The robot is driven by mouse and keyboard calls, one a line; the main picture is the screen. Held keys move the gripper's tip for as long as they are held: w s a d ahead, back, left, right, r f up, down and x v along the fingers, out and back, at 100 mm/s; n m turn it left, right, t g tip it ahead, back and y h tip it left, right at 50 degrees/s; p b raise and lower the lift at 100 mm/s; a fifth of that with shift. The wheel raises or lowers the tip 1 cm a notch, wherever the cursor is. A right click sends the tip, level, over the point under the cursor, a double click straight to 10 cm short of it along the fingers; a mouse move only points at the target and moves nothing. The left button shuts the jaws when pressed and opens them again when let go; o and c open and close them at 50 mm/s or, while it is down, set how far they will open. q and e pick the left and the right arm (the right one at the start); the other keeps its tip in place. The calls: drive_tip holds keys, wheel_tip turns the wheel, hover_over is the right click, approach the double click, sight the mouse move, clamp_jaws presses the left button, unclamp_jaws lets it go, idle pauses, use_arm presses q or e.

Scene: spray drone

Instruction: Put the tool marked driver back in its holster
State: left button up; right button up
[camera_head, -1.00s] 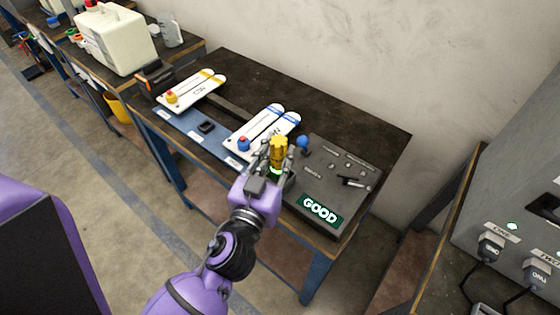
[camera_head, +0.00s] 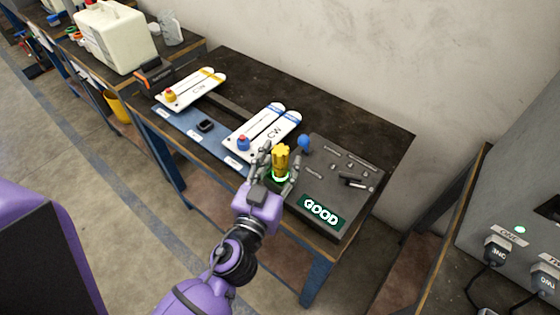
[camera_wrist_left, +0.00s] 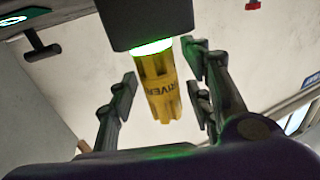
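The yellow driver (camera_head: 281,160) stands upright in a green-lit ring (camera_head: 281,179) at the left edge of the dark panel on the table. In the left wrist view, part of the word DRIVER shows on the yellow driver (camera_wrist_left: 161,92), and the glowing ring (camera_wrist_left: 152,47) surrounds its end against a dark block. My left gripper (camera_head: 279,155) is open, with its fingers on either side of the driver. The wrist view shows gaps between both fingers and the driver. My right gripper is not in view.
The dark panel (camera_head: 335,180) carries small tools and a green GOOD display (camera_head: 321,212). A blue knob (camera_head: 304,143) is just right of the driver. White CW plates (camera_head: 262,128) and CCW plates (camera_head: 193,90) lie to the left. The table's back is clear.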

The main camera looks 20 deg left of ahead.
use_arm(q)
drive_tip(key=shift+r, duration=0.3)
drive_tip(key=s, duration=0.2)
drive_tip(key=s+b, duration=0.1)
drive_tip(key=s, duration=0.1)
drive_tip(key=s+f+b, duration=0.1)
drive_tip(key=s, duration=0.1)
drive_tip(key=shift+s+a, duration=0.15)
drive_tip(key=shift+s, duration=0.1)
drive_tip(key=b, duration=0.3)
approach(277, 169)
drive_tip(key=shift+s+r, duration=0.25)
drive_tip(key=shift+r, duration=0.05)
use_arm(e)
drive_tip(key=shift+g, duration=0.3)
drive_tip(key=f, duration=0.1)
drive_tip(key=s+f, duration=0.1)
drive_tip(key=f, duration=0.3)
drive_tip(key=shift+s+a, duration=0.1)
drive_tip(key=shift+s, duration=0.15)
